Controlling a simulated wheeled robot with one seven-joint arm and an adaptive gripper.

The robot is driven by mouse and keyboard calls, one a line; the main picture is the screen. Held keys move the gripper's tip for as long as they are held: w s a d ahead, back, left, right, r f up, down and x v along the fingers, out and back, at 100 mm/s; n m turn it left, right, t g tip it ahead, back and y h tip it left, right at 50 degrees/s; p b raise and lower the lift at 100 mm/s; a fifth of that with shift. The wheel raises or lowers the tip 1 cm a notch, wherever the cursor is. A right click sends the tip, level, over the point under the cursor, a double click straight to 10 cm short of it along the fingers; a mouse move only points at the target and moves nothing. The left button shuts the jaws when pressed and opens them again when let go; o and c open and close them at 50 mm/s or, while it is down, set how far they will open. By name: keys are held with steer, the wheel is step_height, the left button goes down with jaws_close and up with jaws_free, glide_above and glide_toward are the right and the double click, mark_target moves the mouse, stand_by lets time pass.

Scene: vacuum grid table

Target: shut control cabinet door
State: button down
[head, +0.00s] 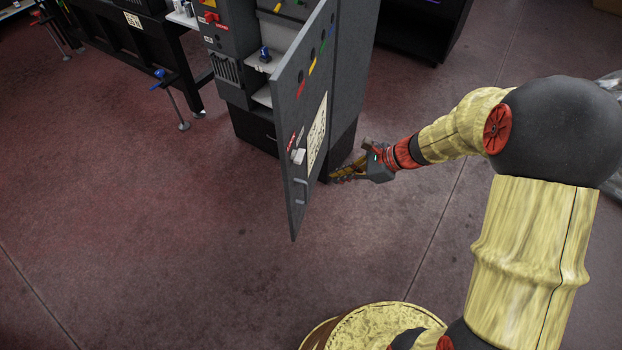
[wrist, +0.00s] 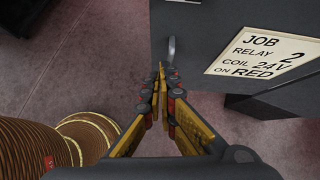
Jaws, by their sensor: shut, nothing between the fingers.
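The grey control cabinet door (head: 285,130) stands open in the head view, swung out from the cabinet (head: 348,60). Its face with the label (head: 317,135), coloured marks and bar handle (head: 301,190) is turned toward the right. My gripper (head: 332,177) is shut and empty, low on the right of this face. In the wrist view, the fingertips (wrist: 162,78) are together just below the handle (wrist: 172,50). The label (wrist: 265,55), reading "JOB 2 RELAY COIL 24V ON RED", is at the right. I cannot tell whether the fingers touch the door.
Inside the cabinet is a shelf (head: 262,95) with a small blue item (head: 264,54). A black bench (head: 130,45) with a blue-handled clamp (head: 170,95) stands at the left. The red-brown floor (head: 150,200) in front and to the left is clear.

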steer(key=m, duration=0.2)
steer(key=b, duration=0.5)
glide_toward(292, 183)
steer(key=shift+x, duration=2.3)
steer(key=shift+f, duration=0.1)
